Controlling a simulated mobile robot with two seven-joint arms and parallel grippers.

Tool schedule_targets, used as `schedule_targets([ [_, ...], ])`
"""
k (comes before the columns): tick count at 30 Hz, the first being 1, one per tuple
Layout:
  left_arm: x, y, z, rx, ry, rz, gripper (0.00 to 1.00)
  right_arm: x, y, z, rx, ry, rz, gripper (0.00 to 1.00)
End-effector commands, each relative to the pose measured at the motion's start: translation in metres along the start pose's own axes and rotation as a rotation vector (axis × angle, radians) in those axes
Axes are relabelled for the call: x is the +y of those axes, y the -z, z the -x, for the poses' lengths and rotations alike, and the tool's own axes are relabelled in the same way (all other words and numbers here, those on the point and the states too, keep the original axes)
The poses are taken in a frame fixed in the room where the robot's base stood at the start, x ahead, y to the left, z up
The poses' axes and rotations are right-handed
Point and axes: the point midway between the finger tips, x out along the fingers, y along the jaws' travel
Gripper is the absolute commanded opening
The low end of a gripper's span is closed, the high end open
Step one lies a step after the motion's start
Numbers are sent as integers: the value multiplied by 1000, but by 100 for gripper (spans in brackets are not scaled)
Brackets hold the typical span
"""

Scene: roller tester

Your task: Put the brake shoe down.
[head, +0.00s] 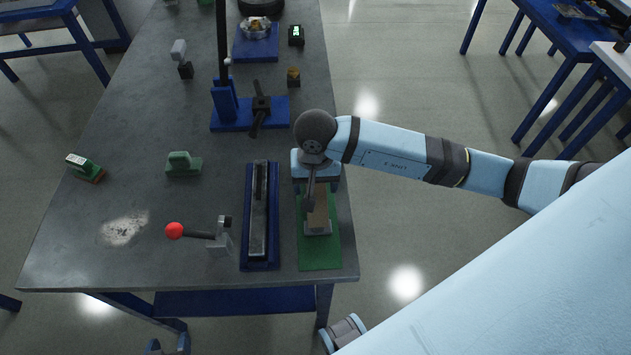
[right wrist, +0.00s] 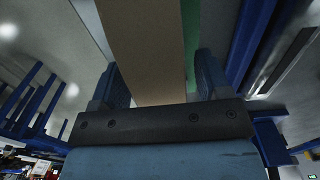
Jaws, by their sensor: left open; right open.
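The brake shoe (head: 320,212), a brown block with a grey metal part, lies on the green mat (head: 320,257) at the table's right front. My right gripper (head: 311,204) is over the shoe, with its fingers open. In the right wrist view the brown face of the shoe (right wrist: 150,50) runs between the two spread fingers of my right gripper (right wrist: 162,86). A gap shows beside the right-hand finger.
A long blue-framed tray (head: 247,250) lies just left of the mat. A lever with a red knob (head: 174,231) stands further left. A blue-based post stand (head: 230,118) is behind. Green blocks (head: 184,164) sit at left. The table's right edge is close to the mat.

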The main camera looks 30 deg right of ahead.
Motion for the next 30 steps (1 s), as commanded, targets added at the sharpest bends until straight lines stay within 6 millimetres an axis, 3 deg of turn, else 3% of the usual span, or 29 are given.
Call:
schedule_targets([
  [5,0,-1,0,2,0,-2,57,0,2,24,5,2,2,70],
  [12,0,-6,-3,-6,-1,3,57,0,2,76,6,2,1,70],
  [18,0,-8,-4,-10,-1,7,57,0,1,109,2,1,1,70],
  [30,0,-6,-5,-7,-1,9,57,0,0,122,-1,-1,0,70],
])
